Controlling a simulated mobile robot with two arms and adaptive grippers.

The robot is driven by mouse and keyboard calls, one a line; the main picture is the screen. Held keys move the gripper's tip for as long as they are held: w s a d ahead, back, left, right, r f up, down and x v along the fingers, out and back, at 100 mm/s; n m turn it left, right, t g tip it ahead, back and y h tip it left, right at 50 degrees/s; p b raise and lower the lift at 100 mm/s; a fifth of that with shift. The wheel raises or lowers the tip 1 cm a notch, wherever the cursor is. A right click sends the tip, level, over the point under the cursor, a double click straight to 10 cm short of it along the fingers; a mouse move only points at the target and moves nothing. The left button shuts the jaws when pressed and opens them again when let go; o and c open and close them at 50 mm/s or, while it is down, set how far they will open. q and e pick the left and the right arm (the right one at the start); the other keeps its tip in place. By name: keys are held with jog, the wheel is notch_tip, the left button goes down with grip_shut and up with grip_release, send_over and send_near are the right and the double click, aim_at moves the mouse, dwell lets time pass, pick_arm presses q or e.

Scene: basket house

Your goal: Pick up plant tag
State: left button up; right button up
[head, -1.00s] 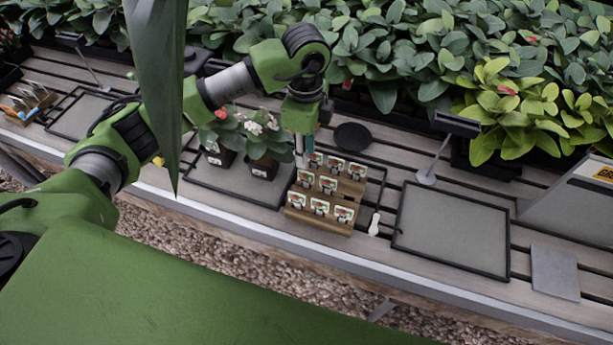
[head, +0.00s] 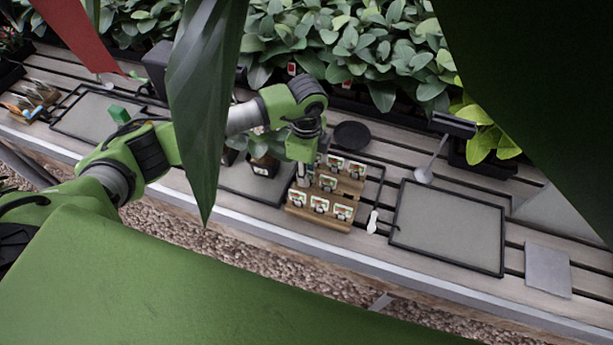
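Several plant tags with small pictures stand in rows on a stepped wooden rack (head: 322,222). A front-row plant tag (head: 319,204) and a back-row plant tag (head: 357,168) show clearly. My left gripper (head: 303,178) points down at the rack's left side, close to the tags of the middle row. It hides some of the tags there. Its fingers are too small and shaded to tell whether they are open, shut or touching a tag. My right gripper is out of view.
Potted plants on a dark tray (head: 262,188) stand left of the rack. A round black dish (head: 352,136) lies behind it, a small white tool (head: 372,222) at its right. An empty framed tray (head: 446,228) lies further right. Large leaves hang close to the camera.

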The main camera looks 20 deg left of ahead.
pick_arm(q)
grip_shut()
